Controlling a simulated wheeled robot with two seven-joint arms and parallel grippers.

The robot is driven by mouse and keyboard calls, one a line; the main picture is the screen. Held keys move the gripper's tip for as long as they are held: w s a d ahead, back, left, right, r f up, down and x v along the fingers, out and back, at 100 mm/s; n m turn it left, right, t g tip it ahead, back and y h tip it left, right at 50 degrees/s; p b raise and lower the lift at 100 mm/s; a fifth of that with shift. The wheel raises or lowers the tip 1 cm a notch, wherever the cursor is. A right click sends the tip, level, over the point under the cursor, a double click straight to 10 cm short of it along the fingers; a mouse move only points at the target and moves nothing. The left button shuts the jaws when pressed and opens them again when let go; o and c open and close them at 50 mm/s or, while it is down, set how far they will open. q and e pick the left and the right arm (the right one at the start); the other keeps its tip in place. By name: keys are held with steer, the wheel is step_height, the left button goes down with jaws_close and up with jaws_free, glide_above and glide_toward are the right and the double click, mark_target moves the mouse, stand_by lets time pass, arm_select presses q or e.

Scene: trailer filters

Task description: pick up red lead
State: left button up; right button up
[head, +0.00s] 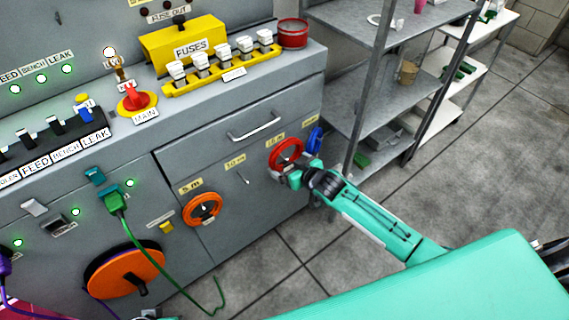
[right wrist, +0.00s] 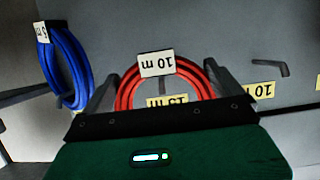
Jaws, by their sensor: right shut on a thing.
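The red lead is a round coil (head: 289,141) at the right end of the grey cabinet's front, below the drawer handle. In the right wrist view the coil (right wrist: 126,88) carries a white tag reading 10 m, upside down there. My right gripper (head: 284,174) reaches it from the lower right. Its two fingers (right wrist: 165,92) stand on either side of the coil and are shut on it. The coil is close to the cabinet front; I cannot tell whether it still hangs on its peg. The lower part of the coil is hidden by the gripper. My left gripper is not in view.
A blue coil (head: 315,141) hangs just right of the red one, also in the right wrist view (right wrist: 66,65). An orange coil (head: 203,208) hangs to the left. A grey shelf rack (head: 365,100) stands at the right. A green lead (head: 135,240) is plugged into the panel.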

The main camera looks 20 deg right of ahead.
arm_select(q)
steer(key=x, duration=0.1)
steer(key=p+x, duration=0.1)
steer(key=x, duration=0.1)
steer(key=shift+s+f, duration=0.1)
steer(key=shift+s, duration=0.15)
arm_select(e)
steer(key=s+d, duration=0.3)
steer(key=s, duration=0.5)
steer(key=s+d, duration=0.3)
steer(key=s, duration=0.5)
steer(key=shift+r, duration=0.15)
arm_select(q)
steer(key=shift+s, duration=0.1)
